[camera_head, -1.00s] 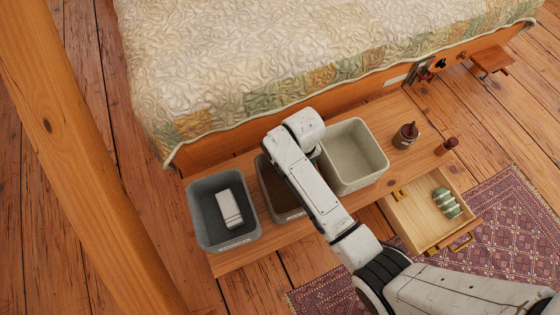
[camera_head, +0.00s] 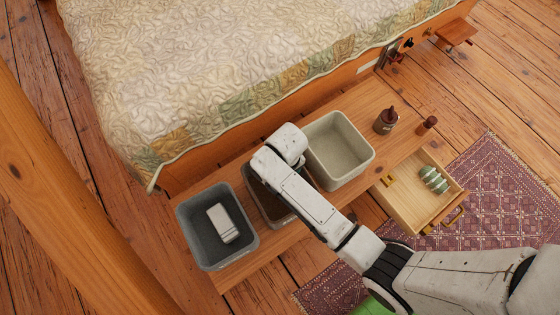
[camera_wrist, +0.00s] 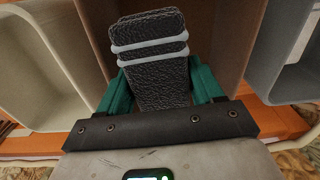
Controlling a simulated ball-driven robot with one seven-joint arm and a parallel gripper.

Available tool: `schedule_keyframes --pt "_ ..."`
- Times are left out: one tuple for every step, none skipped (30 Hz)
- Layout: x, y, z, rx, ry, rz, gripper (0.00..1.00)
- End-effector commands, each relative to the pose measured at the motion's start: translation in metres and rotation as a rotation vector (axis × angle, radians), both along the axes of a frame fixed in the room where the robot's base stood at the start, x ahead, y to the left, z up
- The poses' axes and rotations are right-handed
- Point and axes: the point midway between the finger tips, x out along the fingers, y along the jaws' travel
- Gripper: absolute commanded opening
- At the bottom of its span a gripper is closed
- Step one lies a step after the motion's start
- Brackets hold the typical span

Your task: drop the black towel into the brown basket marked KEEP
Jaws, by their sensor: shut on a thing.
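In the wrist view my gripper (camera_wrist: 160,84) has green fingers shut on the black towel (camera_wrist: 150,50), a dark textured bundle with two pale bands. The towel sits in front of the open brown basket (camera_wrist: 222,35), whose walls show around it. The exact height of the towel against the rim is hard to tell. In the head view the brown basket (camera_head: 254,193) stands between two other baskets. My arm lies over it and hides much of its inside, my gripper and the towel. Its label is not readable.
A dark grey basket (camera_head: 191,240) with a pale boxy item (camera_head: 223,223) stands left, a cream basket (camera_head: 340,180) right. A brown bottle (camera_head: 386,121) and a small wooden piece (camera_head: 427,125) are on the bench (camera_head: 405,97). An open drawer (camera_head: 405,205) holds a green striped item (camera_head: 434,180).

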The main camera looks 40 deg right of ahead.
Motion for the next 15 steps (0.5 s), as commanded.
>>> schedule_keyframes --pt "0.0002 0.0 -0.0096 0.0 -0.001 0.0 0.32" --pt "0.0002 0.0 -0.0113 0.0 -0.001 0.0 0.32" --pt "0.0002 0.0 -0.013 0.0 -0.001 0.0 0.32" --pt "0.0002 0.0 -0.0139 0.0 -0.001 0.0 0.32" --pt "0.0002 -0.0001 -0.0144 0.0 -0.001 0.0 0.32" --pt "0.0002 -0.0001 -0.0147 0.0 -0.001 0.0 0.32" --pt "0.0001 -0.0001 -0.0147 0.0 0.0 0.0 0.32" --pt "0.0001 -0.0001 -0.0144 0.0 0.0 0.0 0.32" --pt "0.0001 -0.0001 -0.0141 0.0 0.0 0.0 0.32" --pt "0.0001 -0.0001 -0.0138 0.0 0.0 0.0 0.32" --pt "0.0001 -0.0001 -0.0136 0.0 0.0 0.0 0.32" --pt "0.0001 -0.0001 -0.0135 0.0 0.0 0.0 0.32" --pt "0.0001 -0.0001 -0.0136 0.0 0.0 0.0 0.32" --pt "0.0001 -0.0001 -0.0136 0.0 0.0 0.0 0.67" --pt "0.0001 -0.0001 -0.0136 0.0 0.0 0.0 0.71"
